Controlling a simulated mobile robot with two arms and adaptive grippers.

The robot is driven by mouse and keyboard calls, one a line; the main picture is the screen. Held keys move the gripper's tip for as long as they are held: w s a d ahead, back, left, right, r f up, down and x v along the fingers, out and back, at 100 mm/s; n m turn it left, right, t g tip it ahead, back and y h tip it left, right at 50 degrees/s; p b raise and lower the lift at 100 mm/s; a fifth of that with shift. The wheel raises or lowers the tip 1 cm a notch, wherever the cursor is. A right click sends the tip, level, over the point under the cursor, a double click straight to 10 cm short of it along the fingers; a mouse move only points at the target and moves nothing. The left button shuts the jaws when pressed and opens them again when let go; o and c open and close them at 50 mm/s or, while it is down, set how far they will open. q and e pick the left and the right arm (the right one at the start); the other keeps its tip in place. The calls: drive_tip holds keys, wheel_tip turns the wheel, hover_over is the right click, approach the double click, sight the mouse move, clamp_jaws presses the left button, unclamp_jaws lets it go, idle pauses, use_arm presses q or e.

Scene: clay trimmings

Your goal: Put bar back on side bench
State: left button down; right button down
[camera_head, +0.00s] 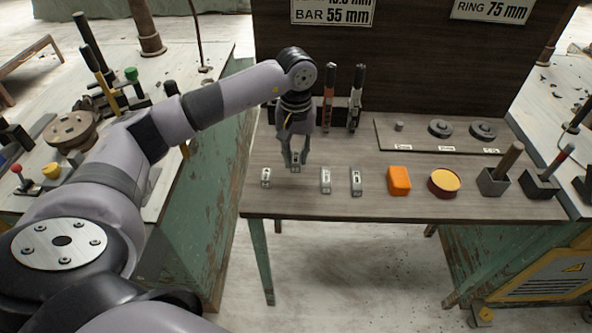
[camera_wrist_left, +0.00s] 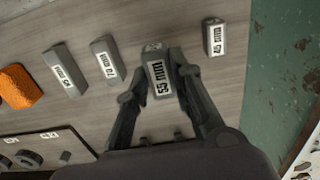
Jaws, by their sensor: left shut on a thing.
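My left gripper (camera_head: 297,153) is shut on a grey bar (camera_wrist_left: 157,75) over the front left part of the middle bench (camera_head: 330,205). The bar's white label reads like 55 mm in the left wrist view, with a finger on each side. The held bar (camera_head: 296,160) also shows between the fingertips in the head view; whether it touches the bench top I cannot tell. A shorter bar marked 45 mm (camera_wrist_left: 213,37) stands to its left in the head view. Two more labelled bars (camera_head: 325,180) (camera_head: 356,181) stand to its right. My right gripper is not in view.
An orange block (camera_head: 399,180), a round yellow-topped tin (camera_head: 443,182) and holders with handles (camera_head: 493,182) stand to the right. A board with rings (camera_head: 440,128) lies behind. A left bench (camera_head: 150,115) holds tools. A sign reads BAR 55 mm (camera_head: 332,14).

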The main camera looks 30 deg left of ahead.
use_arm(q)
drive_tip(key=shift+f, duration=0.95)
wheel_tip(320, 180, down, 4)
drive_tip(key=shift+r, duration=0.1)
drive_tip(key=shift+f, duration=0.35)
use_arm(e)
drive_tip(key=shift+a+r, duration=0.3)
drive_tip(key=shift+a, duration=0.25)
use_arm(q)
drive_tip(key=c, duration=1.8)
unclamp_jaws()
drive_tip(key=shift+f, duration=0.1)
drive_tip(key=shift+c, duration=0.2)
drive_tip(key=o, duration=0.4)
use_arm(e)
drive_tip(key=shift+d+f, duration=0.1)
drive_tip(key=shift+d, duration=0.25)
